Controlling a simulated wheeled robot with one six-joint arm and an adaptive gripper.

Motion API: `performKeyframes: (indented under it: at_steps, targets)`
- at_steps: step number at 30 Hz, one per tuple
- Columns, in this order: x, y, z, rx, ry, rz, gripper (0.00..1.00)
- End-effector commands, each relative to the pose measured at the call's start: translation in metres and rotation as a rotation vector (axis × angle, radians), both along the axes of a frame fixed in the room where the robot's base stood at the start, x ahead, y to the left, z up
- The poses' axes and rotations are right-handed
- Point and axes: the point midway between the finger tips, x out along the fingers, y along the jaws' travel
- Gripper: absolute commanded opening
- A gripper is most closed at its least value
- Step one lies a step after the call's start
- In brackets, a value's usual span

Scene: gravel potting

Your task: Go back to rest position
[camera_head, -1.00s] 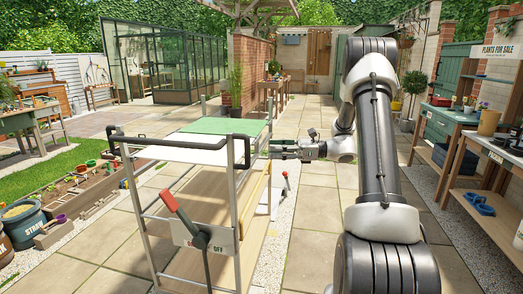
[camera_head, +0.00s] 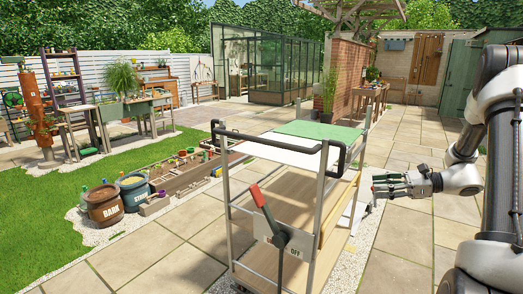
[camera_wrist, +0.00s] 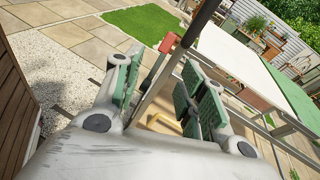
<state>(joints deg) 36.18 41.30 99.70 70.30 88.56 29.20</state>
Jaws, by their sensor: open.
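My gripper (camera_head: 386,186) is to the right of the metal trolley in the head view, at about the height of its upper part. Its fingers point left toward the trolley. In the wrist view my gripper (camera_wrist: 158,98) has its two green-padded fingers spread apart, with nothing held between them. The trolley (camera_head: 283,149) has a white top with a green mat (camera_head: 318,131) at its far end. A lever with a red handle (camera_head: 257,195) is mounted on its near side, beside an OFF label. I cannot tell whether the gripper touches the trolley.
Paving (camera_head: 150,258) is clear left of the trolley. Buckets marked BARK (camera_head: 104,207) and another bucket (camera_head: 134,190) stand left, beside a long wooden planter (camera_head: 185,178). A greenhouse (camera_head: 265,65) and brick wall (camera_head: 347,75) stand behind. Paving right of the trolley is partly hidden by my arm.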

Motion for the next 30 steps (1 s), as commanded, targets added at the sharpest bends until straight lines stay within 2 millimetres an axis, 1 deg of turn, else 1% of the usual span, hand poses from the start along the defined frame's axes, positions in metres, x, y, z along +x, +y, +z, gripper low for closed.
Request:
performKeyframes:
  at_steps: [1, 2, 3, 6, 8, 9, 11, 15, 18, 21, 24, 27, 30]
  targets:
    - [-0.018, 0.001, -0.01, -0.066, 0.004, 0.038, 0.41]
    - [-0.031, 0.002, -0.014, -0.116, 0.0, 0.069, 0.41]
    - [-0.049, 0.004, -0.018, -0.19, -0.009, 0.121, 0.41]
    - [-0.089, 0.009, -0.018, -0.361, -0.05, 0.26, 0.41]
    - [-0.11, 0.011, -0.014, -0.455, -0.079, 0.345, 0.41]
    - [-0.124, 0.011, -0.01, -0.518, -0.104, 0.404, 0.41]
    - [-0.145, 0.012, -0.003, -0.615, -0.146, 0.498, 0.41]
    - [-0.193, 0.011, 0.022, -0.861, -0.28, 0.746, 0.41]
    - [-0.222, 0.009, 0.043, -1.032, -0.391, 0.92, 0.41]
    - [-0.245, 0.007, 0.064, -1.187, -0.504, 1.071, 0.41]
    - [-0.265, 0.008, 0.083, -1.329, -0.614, 1.186, 0.41]
    - [-0.281, 0.014, 0.101, -1.446, -0.715, 1.257, 0.41]
    - [-0.294, 0.024, 0.114, -1.524, -0.809, 1.281, 0.41]
